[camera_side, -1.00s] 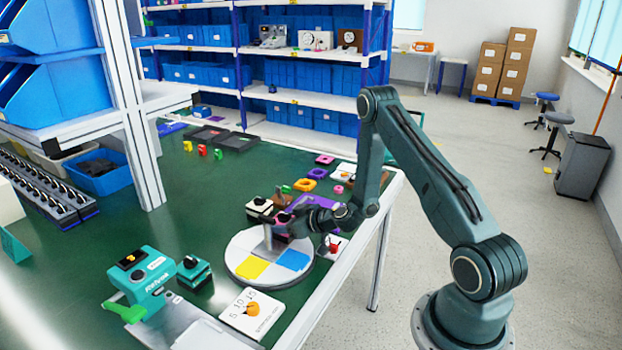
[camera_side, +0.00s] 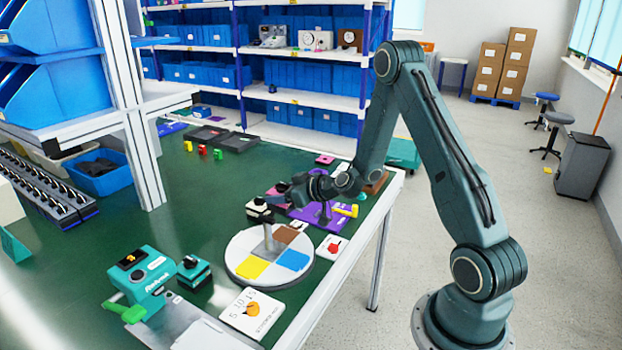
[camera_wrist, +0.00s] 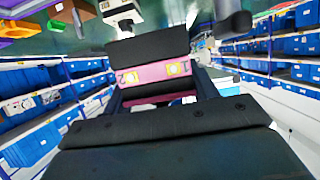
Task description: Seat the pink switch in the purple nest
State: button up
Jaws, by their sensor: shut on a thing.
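The pink switch (camera_wrist: 155,76) is clamped between the two dark fingers of my gripper (camera_wrist: 152,85) in the wrist view, with two pale spots on its face. In the side view my gripper (camera_side: 283,194) is shut with the pink switch (camera_side: 274,199) at its tip, small and partly covered. The purple nest (camera_side: 334,225) lies on the green table, to the right of and below my gripper in the picture. My wrist and other parts cover some of it, so its recess cannot be made out.
A round turntable (camera_side: 238,250) with coloured sectors and a grey post stands in front. A white-and-black switch (camera_side: 259,208) is close to my gripper's left. A yellow part (camera_side: 347,210) is at the nest's right. A white card with a red knob (camera_side: 332,248) lies nearer.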

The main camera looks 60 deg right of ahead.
notch_tip(320, 180, up, 10)
jog(key=shift+r, duration=0.25)
dwell(0.3)
dwell(0.6)
jog(key=shift+w+d, duration=0.2)
jog(key=shift+d, duration=0.4)
jog(key=w+d+f, duration=0.1)
jog(key=d, duration=1.5)
jog(key=shift+d, duration=0.4)
jog(key=shift+f, duration=0.15)
notch_tip(320, 180, down, 16)
jog(key=shift+f, duration=0.1)
